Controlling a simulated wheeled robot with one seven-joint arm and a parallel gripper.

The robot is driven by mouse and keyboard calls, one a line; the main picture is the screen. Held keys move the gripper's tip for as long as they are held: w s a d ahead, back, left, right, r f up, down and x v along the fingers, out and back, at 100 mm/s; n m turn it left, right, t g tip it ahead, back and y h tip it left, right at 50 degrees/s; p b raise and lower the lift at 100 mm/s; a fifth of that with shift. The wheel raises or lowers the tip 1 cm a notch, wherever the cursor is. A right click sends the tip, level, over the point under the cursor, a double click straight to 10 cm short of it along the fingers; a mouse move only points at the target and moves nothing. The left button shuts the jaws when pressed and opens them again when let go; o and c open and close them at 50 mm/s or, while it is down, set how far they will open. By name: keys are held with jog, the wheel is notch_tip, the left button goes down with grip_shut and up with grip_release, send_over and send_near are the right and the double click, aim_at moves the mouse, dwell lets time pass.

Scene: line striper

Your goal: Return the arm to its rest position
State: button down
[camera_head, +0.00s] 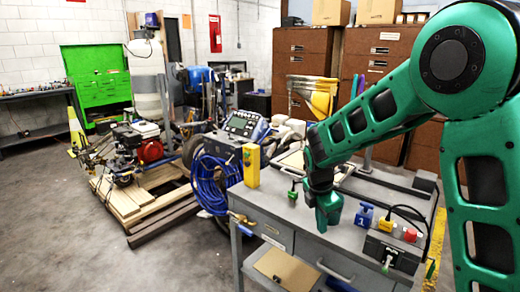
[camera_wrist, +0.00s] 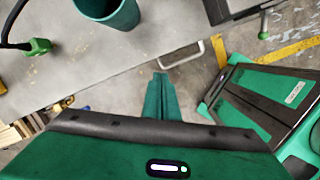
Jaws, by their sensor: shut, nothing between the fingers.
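My green arm reaches in from the right in the head view, bent at the elbow, with its lower end hanging down over the front part of the grey workbench (camera_head: 268,212). My gripper (camera_wrist: 160,82) shows in the wrist view with its green fingers together and nothing between them. The fingers are over the bench's front edge. In the head view I cannot clearly tell the fingers from the green shape at the arm's end. A teal cylindrical thing (camera_wrist: 107,14) stands on the bench ahead of the fingers, apart from them in the picture.
On the bench are a yellow box (camera_head: 251,166), a small green-handled part (camera_head: 292,194), a blue part (camera_head: 364,215) and a control box (camera_head: 392,250) with a red button (camera_head: 410,235) and black cable. Blue hose (camera_head: 208,187) hangs at the left. Floor is open at front left.

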jog(key=s+d+r+m+g, duration=0.1)
jog(key=s+d+r+m, duration=0.3)
jog(key=s+d+m, duration=0.35)
jog(key=s+d+r+m, duration=0.4)
jog(key=s+d+m, duration=0.2)
jog(key=s+d, duration=0.25)
jog(key=s+d+m+y, duration=0.1)
jog(key=s+d+m, duration=0.1)
jog(key=s+m, duration=0.5)
jog(key=s+d+m+y, duration=0.1)
jog(key=s+d+m, duration=0.2)
jog(key=s+m, duration=0.4)
jog(key=s, duration=0.5)
jog(key=shift+s+r+m, duration=0.2)
jog(key=shift+s+m, duration=0.1)
jog(key=shift+m, duration=0.05)
